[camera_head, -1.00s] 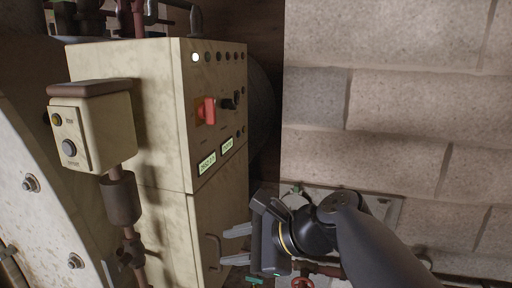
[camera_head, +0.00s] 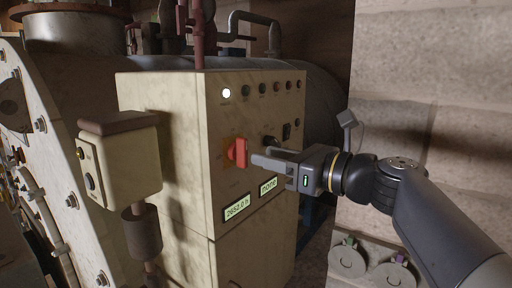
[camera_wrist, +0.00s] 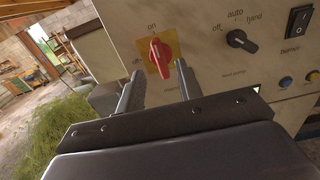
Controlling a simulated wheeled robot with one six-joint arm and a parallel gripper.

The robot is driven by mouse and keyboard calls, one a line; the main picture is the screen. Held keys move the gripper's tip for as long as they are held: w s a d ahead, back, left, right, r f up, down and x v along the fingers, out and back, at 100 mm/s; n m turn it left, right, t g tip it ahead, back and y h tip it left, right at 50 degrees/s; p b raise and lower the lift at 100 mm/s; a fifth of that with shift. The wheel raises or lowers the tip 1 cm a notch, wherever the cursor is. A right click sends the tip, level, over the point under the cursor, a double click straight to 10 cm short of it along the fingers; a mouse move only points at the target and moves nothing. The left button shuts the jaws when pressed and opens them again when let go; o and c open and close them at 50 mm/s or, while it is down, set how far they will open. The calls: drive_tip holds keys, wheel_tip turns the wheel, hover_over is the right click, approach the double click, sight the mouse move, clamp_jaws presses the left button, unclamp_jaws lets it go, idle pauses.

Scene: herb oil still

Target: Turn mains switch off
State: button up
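The mains switch (camera_head: 239,152) is a red rotary handle on a yellow plate, on the front of the cream control cabinet (camera_head: 225,120). In the wrist view the red handle (camera_wrist: 160,57) stands nearly upright, its upper end by the "on" label; "off" is to its left. My gripper (camera_head: 258,159) is in front of the cabinet, its fingers pointing at the switch. In the wrist view my gripper (camera_wrist: 160,78) is open and empty, and the handle appears between the two fingertips. Whether the fingers touch the handle cannot be told.
A black selector knob (camera_wrist: 241,41) marked off, auto and hand sits right of the switch, with a black burner rocker (camera_wrist: 298,22) beyond it. A lit white lamp (camera_head: 226,93) and displays (camera_head: 237,208) are on the cabinet. A push-button box (camera_head: 122,160) stands left. A block wall is right.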

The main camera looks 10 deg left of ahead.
sight(247, 151)
drive_tip(key=shift+p+x, duration=0.45)
drive_tip(key=shift+x, duration=1.95)
clamp_jaws()
